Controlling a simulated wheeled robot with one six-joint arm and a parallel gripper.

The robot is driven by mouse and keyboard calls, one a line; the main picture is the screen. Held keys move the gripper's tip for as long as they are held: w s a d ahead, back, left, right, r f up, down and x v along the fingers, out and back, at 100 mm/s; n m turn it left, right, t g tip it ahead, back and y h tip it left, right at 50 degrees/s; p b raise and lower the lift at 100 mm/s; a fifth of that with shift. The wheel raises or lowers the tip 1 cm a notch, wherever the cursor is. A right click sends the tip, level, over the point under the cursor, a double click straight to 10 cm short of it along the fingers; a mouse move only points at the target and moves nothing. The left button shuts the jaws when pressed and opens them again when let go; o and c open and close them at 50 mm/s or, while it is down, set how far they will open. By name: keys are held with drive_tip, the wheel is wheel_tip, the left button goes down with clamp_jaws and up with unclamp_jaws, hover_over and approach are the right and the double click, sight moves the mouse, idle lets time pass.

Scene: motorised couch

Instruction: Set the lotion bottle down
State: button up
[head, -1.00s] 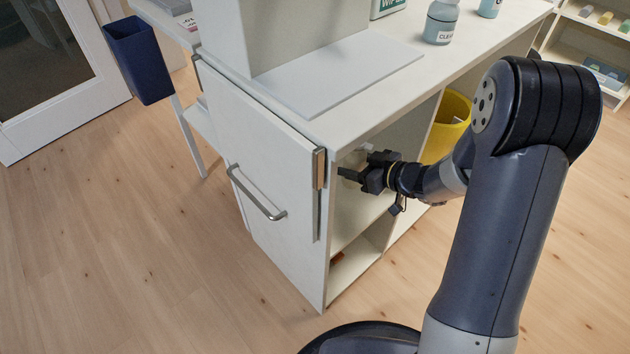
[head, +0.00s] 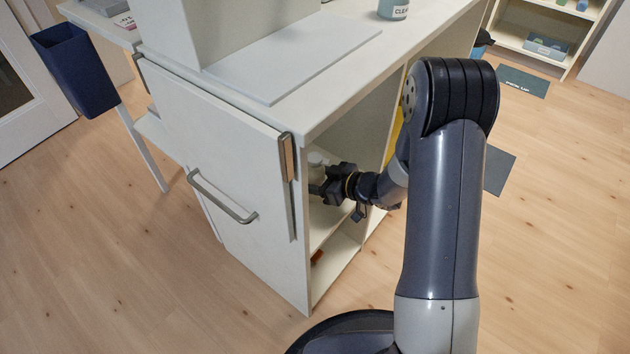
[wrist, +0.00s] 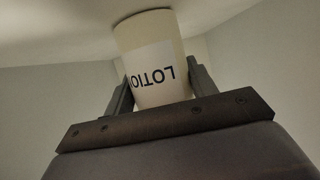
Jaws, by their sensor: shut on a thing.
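The lotion bottle (wrist: 150,65) is a pale cylinder with a white label whose dark letters appear upside down in the wrist view. My gripper (wrist: 160,88) is shut on it, one finger on each side. In the head view my gripper (head: 318,192) reaches into the open compartment of the white cabinet (head: 325,235). A pale part of the bottle (head: 318,158) shows just above the fingers, partly hidden by the gripper and the cabinet's edge. Whether the bottle touches the shelf cannot be told.
A white front panel with a metal handle (head: 222,198) stands left of the opening. A blue bin (head: 75,68) hangs at the far left. Wooden floor in front is clear.

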drive_tip(key=shift+r, duration=0.1)
drive_tip(key=shift+f, duration=0.2)
drive_tip(key=o, duration=1)
drive_tip(key=shift+o, duration=0.2)
drive_tip(key=shift+r, duration=0.1)
drive_tip(key=shift+r, duration=0.15)
drive_tip(key=shift+s+d+r, duration=0.15)
drive_tip(key=shift+d, duration=0.1)
drive_tip(key=p+v, duration=0.3)
drive_tip(key=v, duration=0.8)
drive_tip(key=shift+d+p, duration=0.15)
drive_tip(key=shift+p, duration=0.25)
drive_tip(key=shift+s, duration=0.1)
